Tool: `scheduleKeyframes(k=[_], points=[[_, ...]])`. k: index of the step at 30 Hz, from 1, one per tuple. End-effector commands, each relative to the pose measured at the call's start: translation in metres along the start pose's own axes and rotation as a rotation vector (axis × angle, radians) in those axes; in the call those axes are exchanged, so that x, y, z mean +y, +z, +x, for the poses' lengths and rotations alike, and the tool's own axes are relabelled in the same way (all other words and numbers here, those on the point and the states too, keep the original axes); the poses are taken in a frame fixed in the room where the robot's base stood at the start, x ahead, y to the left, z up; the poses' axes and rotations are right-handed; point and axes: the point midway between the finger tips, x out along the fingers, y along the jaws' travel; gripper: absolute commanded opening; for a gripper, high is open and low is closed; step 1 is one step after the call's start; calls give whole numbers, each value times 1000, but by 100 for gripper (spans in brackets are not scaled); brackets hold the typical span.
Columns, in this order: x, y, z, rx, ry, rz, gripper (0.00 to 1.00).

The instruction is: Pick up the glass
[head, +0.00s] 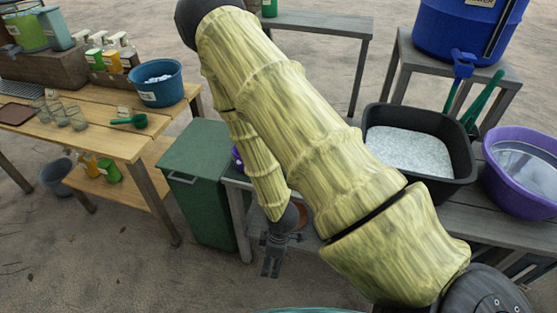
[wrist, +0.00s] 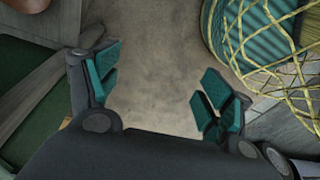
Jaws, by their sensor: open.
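Several small clear glasses (head: 76,120) stand grouped on the wooden table (head: 120,145) at the left of the head view. My gripper (head: 271,268) hangs low in the head view, beyond the green bin and well to the right of the glasses. In the wrist view my gripper (wrist: 160,82) is open, its teal-padded fingers wide apart, with only bare ground between them. No glass shows in the wrist view.
A green bin (head: 205,185) stands between the wooden table and my gripper. A green scoop (head: 130,121) and a blue tub (head: 160,84) sit near the glasses. A black tub (head: 420,165) and purple basin (head: 522,175) are at right. A netted, green-striped object (wrist: 262,45) is close in the wrist view.

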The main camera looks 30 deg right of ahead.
Motion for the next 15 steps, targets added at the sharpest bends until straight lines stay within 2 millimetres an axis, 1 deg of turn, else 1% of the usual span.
scheduleKeyframes(k=[1,5,8,9,11,12,14,15], points=[[18,-9,-15,-5,12,-100,80],[61,-22,-48,-44,37,-369,80],[97,-31,-78,-93,67,-576,80],[112,-34,-91,-117,81,-657,80],[136,-39,-113,-159,105,-777,80],[151,-42,-127,-190,120,-856,80],[174,-46,-150,-239,145,-967,80],[189,-49,-165,-272,161,-1033,80]])
